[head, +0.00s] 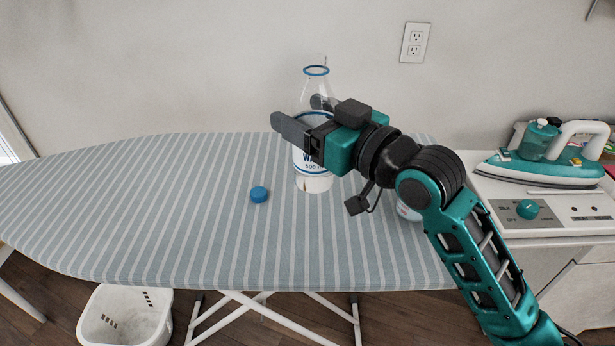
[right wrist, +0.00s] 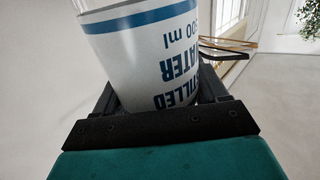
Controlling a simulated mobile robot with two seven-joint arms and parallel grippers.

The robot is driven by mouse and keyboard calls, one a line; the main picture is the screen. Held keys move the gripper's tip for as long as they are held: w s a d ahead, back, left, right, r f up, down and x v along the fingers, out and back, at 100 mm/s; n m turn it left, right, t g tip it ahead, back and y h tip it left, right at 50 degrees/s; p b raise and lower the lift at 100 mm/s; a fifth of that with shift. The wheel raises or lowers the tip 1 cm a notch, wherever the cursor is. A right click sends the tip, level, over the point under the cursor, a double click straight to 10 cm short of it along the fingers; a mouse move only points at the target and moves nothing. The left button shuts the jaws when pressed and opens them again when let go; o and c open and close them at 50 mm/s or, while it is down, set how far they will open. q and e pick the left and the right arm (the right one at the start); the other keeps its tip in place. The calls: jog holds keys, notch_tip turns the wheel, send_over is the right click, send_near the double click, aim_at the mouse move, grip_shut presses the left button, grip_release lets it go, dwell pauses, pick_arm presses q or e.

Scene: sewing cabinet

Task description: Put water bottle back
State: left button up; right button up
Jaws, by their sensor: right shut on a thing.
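The water bottle (head: 313,183) is clear with a white label, blue bands and blue lettering. It stands upright at the ironing board's back half, and its neck is open. My right gripper (head: 306,118) is shut on the bottle, with one finger on each side of its label. The bottle (right wrist: 145,50) fills the space between the fingers in the right wrist view. I cannot tell whether its base touches the board. A blue cap (head: 259,194) lies on the board to the left of the bottle. My left gripper is not in view.
The striped ironing board (head: 150,200) is mostly clear on the left. A teal and white iron (head: 545,165) rests on the cabinet top at the right. A white round item behind my right arm is partly hidden. A white basket (head: 125,318) stands on the floor.

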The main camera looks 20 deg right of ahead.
aim_at(307, 169)
notch_tip(307, 169, down, 9)
jog(key=shift+r+b, duration=0.15)
jog(key=shift+b, duration=0.8)
jog(key=shift+f, duration=0.6)
jog(key=o, duration=1.3)
